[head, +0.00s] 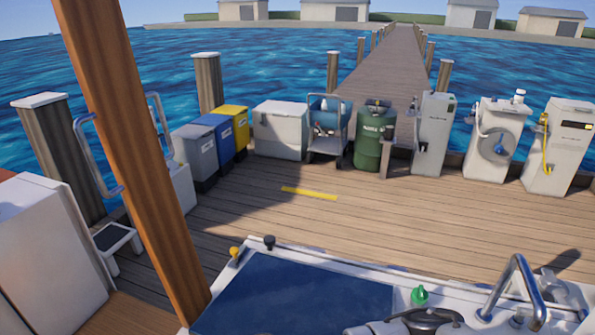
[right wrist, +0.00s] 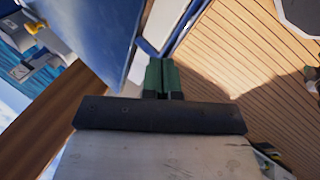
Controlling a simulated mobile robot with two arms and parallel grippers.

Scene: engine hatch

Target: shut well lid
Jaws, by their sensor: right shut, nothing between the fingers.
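A flat dark blue surface (head: 300,295) with a white rim lies at the bottom of the head view. I cannot tell whether it is the well lid or what lies under it. A blue panel (right wrist: 95,30) with a pale edge shows at the upper left of the right wrist view. My right gripper (right wrist: 161,64) points up in that view with its green fingers together and empty. Its tips are near the panel's right edge, and I cannot tell if they touch anything. My left gripper is not in view.
A wooden post (head: 135,150) crosses the left of the head view. A chrome rail (head: 515,285) and a green knob (head: 419,295) stand at the lower right. Bins, a green drum (head: 373,140) and dispensers line the dock's far edge.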

